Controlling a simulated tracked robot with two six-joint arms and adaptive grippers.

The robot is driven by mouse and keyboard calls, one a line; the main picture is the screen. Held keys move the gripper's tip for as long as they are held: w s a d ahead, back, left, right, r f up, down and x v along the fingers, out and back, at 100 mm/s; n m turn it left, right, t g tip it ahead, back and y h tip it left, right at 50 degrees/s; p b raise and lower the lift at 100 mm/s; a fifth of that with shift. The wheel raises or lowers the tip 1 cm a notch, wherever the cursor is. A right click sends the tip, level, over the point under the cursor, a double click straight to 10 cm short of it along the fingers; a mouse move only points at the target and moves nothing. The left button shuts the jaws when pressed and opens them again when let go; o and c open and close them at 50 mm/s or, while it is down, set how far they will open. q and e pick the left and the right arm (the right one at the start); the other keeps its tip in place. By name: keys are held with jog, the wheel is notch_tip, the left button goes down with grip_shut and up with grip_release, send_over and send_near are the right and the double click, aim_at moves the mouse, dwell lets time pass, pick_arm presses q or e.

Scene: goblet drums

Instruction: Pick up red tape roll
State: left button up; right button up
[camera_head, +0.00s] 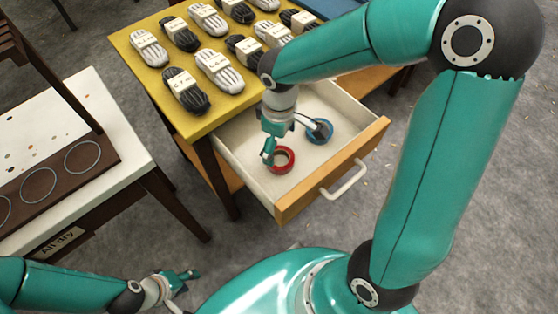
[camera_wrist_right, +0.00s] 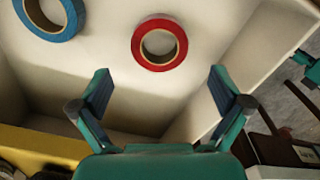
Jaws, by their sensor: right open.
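The red tape roll (camera_head: 281,170) lies flat in the open drawer (camera_head: 345,165), near its front left part. In the right wrist view the red tape roll (camera_wrist_right: 139,43) is ahead of the open fingers, a little beyond the tips and roughly centred between them. My right gripper (camera_head: 290,140) is open and empty, reaching down into the drawer beside the roll; it also shows in the right wrist view (camera_wrist_right: 160,75). My left gripper (camera_head: 183,281) is low at the bottom left, away from the drawer; its opening is too small to judge.
A blue tape roll (camera_head: 325,136) lies in the drawer behind and right of the red one; it also shows in the right wrist view (camera_wrist_right: 49,35). The drawer walls stand close around the gripper. A white table (camera_head: 120,120) stands left.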

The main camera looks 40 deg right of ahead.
aim_at(280, 162)
jog(key=shift+d+f+b, duration=0.1)
jog(key=shift+f+b, duration=0.7)
jog(key=shift+f, duration=2.15)
jog(key=shift+s, duration=0.1)
jog(key=shift+c, duration=0.2)
jog(key=c, duration=1.2)
jog(key=shift+r, duration=0.15)
